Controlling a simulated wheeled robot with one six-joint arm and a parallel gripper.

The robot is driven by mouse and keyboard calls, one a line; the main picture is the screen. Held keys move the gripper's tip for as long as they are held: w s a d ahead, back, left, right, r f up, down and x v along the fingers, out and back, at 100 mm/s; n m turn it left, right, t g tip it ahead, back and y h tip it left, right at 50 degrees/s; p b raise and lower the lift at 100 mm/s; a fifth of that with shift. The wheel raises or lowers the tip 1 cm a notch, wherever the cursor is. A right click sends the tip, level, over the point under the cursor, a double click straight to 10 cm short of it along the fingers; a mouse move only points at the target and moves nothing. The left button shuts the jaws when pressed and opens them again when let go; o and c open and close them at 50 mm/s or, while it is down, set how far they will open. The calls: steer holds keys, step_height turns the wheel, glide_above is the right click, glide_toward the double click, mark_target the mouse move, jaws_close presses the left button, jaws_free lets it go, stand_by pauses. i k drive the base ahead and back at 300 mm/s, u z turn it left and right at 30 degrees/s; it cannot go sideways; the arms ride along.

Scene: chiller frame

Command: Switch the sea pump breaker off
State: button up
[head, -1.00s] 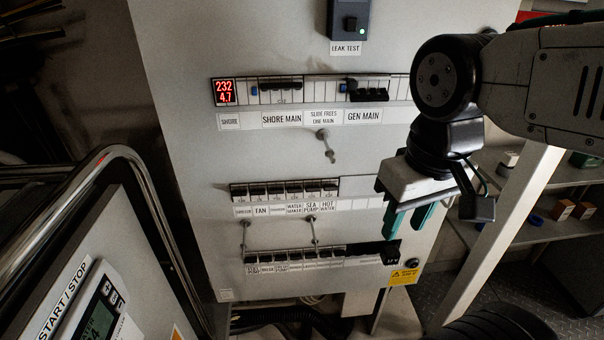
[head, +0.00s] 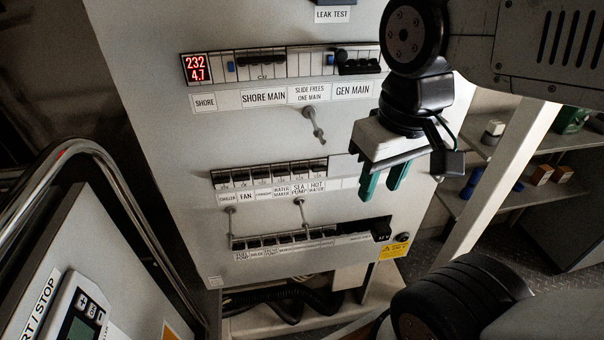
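The sea pump breaker (head: 302,173) is a small black switch in the middle row of the grey panel (head: 240,130), above the SEA PUMP label (head: 299,188). It sits between the water maker breaker (head: 283,175) and the hot water breaker (head: 319,171). Its lever position is too small to tell. My gripper (head: 382,184) hangs to the right of this row with its two green fingers pointing down. The fingers are apart with nothing between them. The gripper appears in front of the panel and covers part of the row's right end.
The upper row has a red display (head: 196,69), the shore main (head: 262,62) and gen main (head: 357,63) breakers. Knobbed rods, such as one by the sea pump label (head: 299,203), stick out from the panel. A chrome rail (head: 90,165) stands left; shelves (head: 500,190) stand right.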

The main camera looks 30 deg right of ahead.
mark_target(304, 170)
steer(key=u, duration=1.95)
steer(key=k, duration=0.8)
steer(key=z, duration=1.4)
steer(key=i, duration=0.5)
steer(key=u, duration=0.1)
steer(key=k, duration=0.8)
steer(key=u, duration=0.05)
